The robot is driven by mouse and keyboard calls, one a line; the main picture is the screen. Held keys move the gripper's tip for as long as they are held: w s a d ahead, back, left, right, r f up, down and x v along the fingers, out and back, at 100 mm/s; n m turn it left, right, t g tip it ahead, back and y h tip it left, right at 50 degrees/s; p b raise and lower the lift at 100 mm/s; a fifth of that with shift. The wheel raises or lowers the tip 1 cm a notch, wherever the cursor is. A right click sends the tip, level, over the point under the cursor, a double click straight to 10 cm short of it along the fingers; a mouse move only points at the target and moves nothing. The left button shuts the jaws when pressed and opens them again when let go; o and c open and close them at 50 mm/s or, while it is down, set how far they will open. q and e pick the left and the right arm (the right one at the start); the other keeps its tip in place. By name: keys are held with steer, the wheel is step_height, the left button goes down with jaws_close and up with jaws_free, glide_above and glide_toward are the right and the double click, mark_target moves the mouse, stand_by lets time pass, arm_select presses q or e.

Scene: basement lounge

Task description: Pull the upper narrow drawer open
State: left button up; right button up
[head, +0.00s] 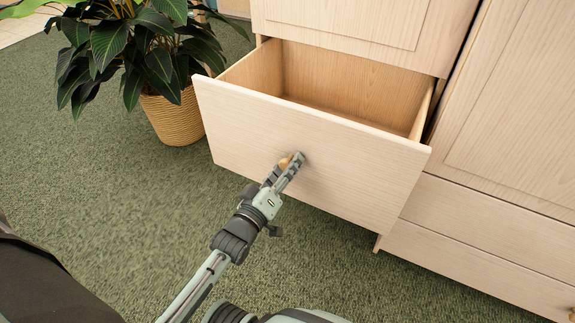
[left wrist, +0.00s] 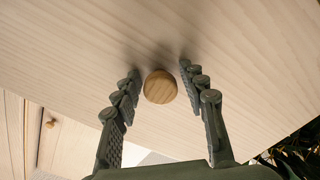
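A pale wooden drawer (head: 245,128) stands pulled well out of the cabinet, and its empty inside shows. My left gripper (head: 291,162) is at the middle of its front. The round wooden knob (head: 285,161) shows partly between the fingers. In the left wrist view, the knob (left wrist: 160,87) sits between the two spread fingers of my left gripper (left wrist: 159,70), with a gap on each side. The fingertips are close to the drawer front (left wrist: 230,30). My right gripper is not in view.
A pale panel (head: 365,22) is above the open drawer. Closed drawer fronts (head: 490,223) are to the right, below a tall panel (head: 520,110). A potted plant (head: 172,117) in a woven basket stands left of the drawer. Green carpet (head: 110,200) is clear in front.

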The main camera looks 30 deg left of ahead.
arm_select(q)
steer(key=shift+o, duration=0.3)
steer(key=shift+s, duration=0.1)
steer(key=s, duration=1.2)
steer(key=shift+a, duration=0.2)
